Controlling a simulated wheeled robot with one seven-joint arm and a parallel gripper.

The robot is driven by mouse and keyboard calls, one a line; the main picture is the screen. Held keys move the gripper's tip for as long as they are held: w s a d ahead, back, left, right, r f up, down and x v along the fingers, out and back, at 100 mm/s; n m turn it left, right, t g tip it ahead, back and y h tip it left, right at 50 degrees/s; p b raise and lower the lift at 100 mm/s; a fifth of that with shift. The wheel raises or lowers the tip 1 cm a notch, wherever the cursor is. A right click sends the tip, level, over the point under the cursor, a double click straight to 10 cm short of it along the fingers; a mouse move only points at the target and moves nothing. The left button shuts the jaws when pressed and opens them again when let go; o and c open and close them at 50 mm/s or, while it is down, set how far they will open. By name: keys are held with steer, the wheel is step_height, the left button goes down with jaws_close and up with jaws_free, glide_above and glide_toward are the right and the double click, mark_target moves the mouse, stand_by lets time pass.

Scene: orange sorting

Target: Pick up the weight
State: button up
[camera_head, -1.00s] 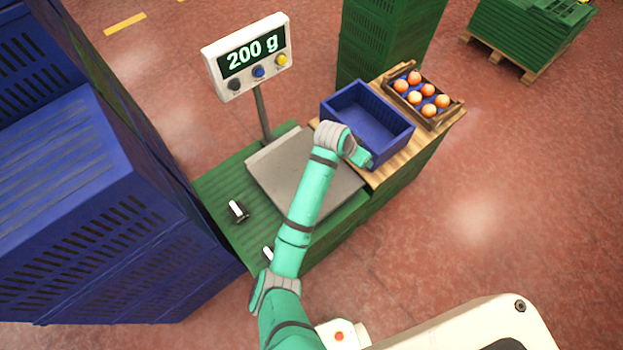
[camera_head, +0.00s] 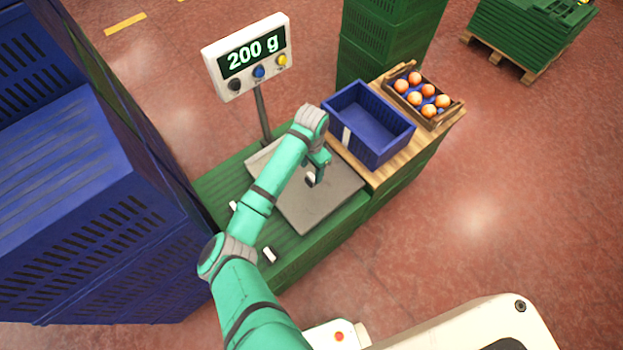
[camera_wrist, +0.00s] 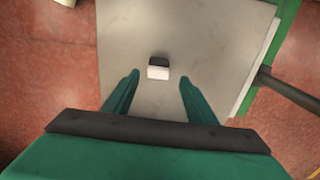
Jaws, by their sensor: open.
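A small white and dark weight (camera_wrist: 158,72) sits on the grey scale plate (camera_wrist: 120,30) in the wrist view. In the head view the weight (camera_head: 311,179) shows partly below my gripper on the plate (camera_head: 340,190). The scale's display (camera_head: 252,52) reads 200 g. My gripper (camera_wrist: 159,84) is open and empty, with its two green fingers apart on either side of the weight's position in the wrist view. The weight lies slightly ahead of the fingertips there. I cannot tell how high the fingers are above the plate.
A blue crate (camera_head: 391,147) and a small box of oranges (camera_head: 443,116) stand on a wooden top right of the scale. Another small white piece (camera_head: 269,255) lies on the green base (camera_head: 240,180), and one is partly hidden by my arm. Blue crates (camera_head: 90,190) stack at left.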

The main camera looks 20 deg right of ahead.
mark_target(311, 176)
steer(key=shift+s+a+f, duration=0.1)
steer(key=shift+s+f, duration=0.05)
steer(key=shift+f, duration=1.2)
steer(key=shift+s+f, duration=0.1)
steer(key=shift+f, duration=1.25)
